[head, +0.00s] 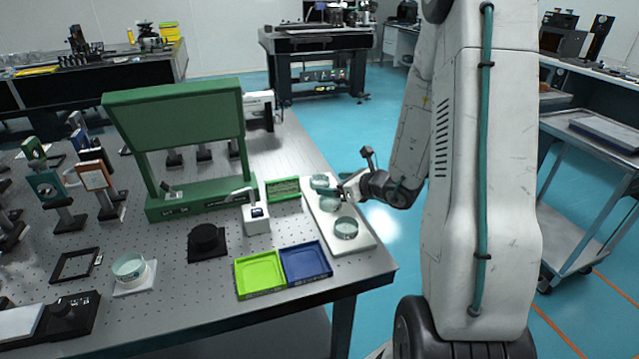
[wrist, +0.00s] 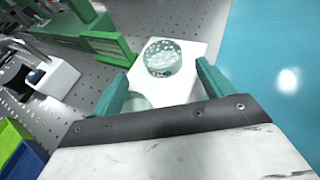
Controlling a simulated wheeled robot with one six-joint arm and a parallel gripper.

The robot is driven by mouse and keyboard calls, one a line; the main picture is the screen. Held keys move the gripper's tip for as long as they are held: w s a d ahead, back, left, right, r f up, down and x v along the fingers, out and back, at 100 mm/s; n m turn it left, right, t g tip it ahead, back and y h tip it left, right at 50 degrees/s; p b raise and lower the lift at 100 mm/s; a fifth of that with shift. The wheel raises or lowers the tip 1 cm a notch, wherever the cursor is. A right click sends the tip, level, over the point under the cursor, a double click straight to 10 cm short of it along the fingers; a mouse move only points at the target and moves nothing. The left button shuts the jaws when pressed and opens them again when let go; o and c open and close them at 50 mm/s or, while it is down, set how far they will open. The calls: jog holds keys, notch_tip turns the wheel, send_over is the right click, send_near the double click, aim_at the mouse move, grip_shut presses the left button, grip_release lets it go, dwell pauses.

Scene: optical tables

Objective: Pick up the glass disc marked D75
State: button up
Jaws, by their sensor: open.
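Three clear glass discs lie on a white tray (head: 361,244) at the table's right edge: a near disc (head: 345,228), a middle disc (head: 330,204) and a far disc (head: 321,181). No D75 mark is readable on any of them. My gripper (head: 327,190) is over the far half of the tray. In the wrist view my gripper (wrist: 160,76) is open, its green fingers apart and nothing between them. One disc (wrist: 162,57) shows whole ahead of the fingertips. Another disc (wrist: 137,103) is partly hidden behind the left finger and gripper body.
A lime tray (head: 260,289) and a blue tray (head: 305,278) lie left of the white tray. Another glass disc (head: 129,267) sits on a white stand. Open floor lies right of the table.

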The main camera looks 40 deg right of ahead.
aim_at(321, 180)
jog(key=x, duration=0.5)
jog(key=shift+w+d+r, duration=0.15)
jog(key=shift+w+r, duration=0.1)
jog(key=c, duration=1.2)
jog(key=shift+o, duration=0.2)
jog(key=shift+r, duration=0.1)
